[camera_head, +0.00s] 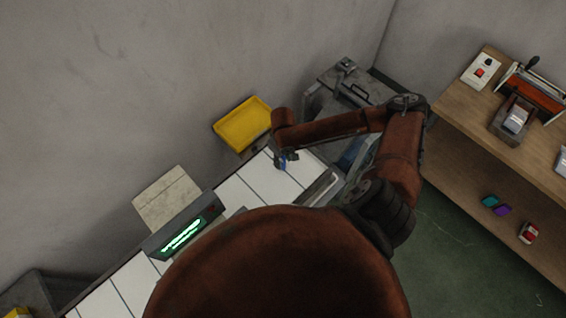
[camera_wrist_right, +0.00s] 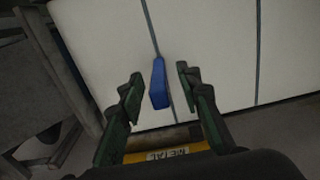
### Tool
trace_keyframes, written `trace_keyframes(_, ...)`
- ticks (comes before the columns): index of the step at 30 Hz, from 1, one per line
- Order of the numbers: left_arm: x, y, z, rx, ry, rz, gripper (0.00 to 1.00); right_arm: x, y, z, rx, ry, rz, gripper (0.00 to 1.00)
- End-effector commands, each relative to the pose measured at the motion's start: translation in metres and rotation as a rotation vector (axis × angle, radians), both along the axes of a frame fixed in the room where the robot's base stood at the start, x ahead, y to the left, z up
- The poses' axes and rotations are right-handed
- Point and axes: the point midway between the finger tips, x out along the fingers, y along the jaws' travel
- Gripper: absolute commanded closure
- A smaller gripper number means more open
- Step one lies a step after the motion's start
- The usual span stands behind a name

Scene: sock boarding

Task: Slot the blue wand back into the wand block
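A small blue piece (camera_wrist_right: 158,84), likely the blue wand, shows over the white panelled worktop in the right wrist view. It is between the two green fingers of my right gripper (camera_wrist_right: 160,92), with a gap on both sides. Those fingers are apart and hold nothing. In the head view my right gripper (camera_head: 288,161) is over the white worktop, with a bit of blue (camera_head: 280,164) beside it. I cannot tell whether the blue piece stands or lies. I cannot make out the wand block. My left gripper is not in view.
A yellow tray (camera_head: 243,124) is by the wall behind the worktop (camera_head: 237,196). A box with a lit green display (camera_head: 182,235) is at the left. A wooden shelf (camera_head: 460,117) with several items stands right.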

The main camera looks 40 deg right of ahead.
Motion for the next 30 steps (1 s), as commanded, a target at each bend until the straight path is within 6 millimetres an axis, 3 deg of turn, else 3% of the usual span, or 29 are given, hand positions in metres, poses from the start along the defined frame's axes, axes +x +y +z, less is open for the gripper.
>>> trace_keyframes(2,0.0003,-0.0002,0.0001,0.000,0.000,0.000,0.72,-0.0002,-0.0003,0.0005,0.000,0.000,-0.001,0.68)
trace_keyframes(16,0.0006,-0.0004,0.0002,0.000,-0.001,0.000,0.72,-0.0005,-0.0008,0.0008,0.000,0.000,-0.002,1.00)
trace_keyframes(30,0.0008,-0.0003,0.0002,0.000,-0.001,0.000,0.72,-0.0001,-0.0009,0.0049,0.000,-0.001,-0.002,1.00)
